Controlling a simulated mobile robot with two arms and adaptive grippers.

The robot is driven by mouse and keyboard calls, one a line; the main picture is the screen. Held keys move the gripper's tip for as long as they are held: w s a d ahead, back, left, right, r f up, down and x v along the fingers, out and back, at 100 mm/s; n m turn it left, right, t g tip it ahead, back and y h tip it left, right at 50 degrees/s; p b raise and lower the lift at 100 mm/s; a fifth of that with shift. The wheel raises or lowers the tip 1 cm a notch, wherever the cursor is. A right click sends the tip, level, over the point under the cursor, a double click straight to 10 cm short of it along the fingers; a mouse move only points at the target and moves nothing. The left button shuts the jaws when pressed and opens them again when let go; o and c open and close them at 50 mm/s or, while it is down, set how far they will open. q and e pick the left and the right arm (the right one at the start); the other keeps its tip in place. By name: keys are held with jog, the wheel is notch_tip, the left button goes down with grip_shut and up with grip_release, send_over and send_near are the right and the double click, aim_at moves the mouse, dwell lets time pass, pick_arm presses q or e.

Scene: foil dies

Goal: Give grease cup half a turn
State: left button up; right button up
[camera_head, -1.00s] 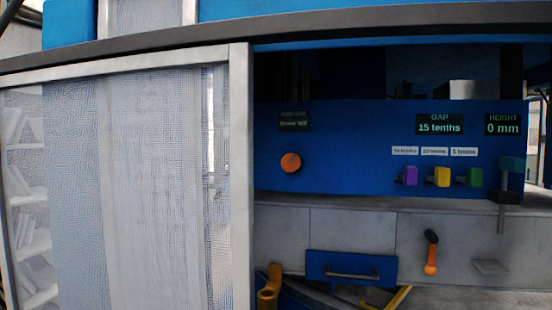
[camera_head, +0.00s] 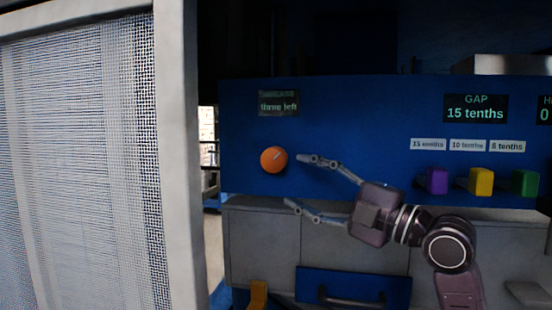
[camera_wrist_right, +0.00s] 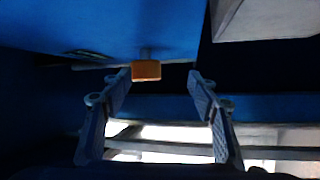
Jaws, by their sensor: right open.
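The grease cup appears to be the round orange knob (camera_head: 273,159) on the blue panel, below a small dark display (camera_head: 278,103). A pale mark shows on its face. In the right wrist view the orange knob (camera_wrist_right: 146,71) shows side-on, on a short stem, beyond the fingertips and left of the middle between them. My right gripper (camera_head: 297,180) is open and empty. In the head view its fingers point left, with the upper fingertip just right of the knob and the lower one below it; contact cannot be told. My left gripper is not in view.
Purple (camera_head: 436,181), yellow (camera_head: 480,181) and green (camera_head: 525,183) blocks sit on the panel at right, under small labels and the GAP display (camera_head: 475,108) reading 15 tenths. A mesh guard (camera_head: 90,160) with a pale frame fills the left. A blue drawer (camera_head: 352,288) is below.

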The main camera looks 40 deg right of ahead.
aim_at(280, 163)
jog(key=r, duration=0.1)
jog(key=r+n, duration=0.1)
jog(key=shift+s+a+r+p, duration=0.3)
jog(key=shift+s+a+p, duration=0.05)
jog(key=w+p, duration=0.1)
jog(key=w+a+r+p, duration=0.1)
jog(key=shift+w+a+r+p, duration=0.15)
jog(key=shift+w+p, duration=0.15)
jog(key=p+x, duration=0.2)
jog(key=x, duration=0.1)
jog(key=shift+w+f, duration=0.2)
jog(key=shift+w, duration=0.3)
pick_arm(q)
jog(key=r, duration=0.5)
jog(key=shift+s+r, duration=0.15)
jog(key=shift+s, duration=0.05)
pick_arm(e)
jog(key=shift+w+a, duration=0.1)
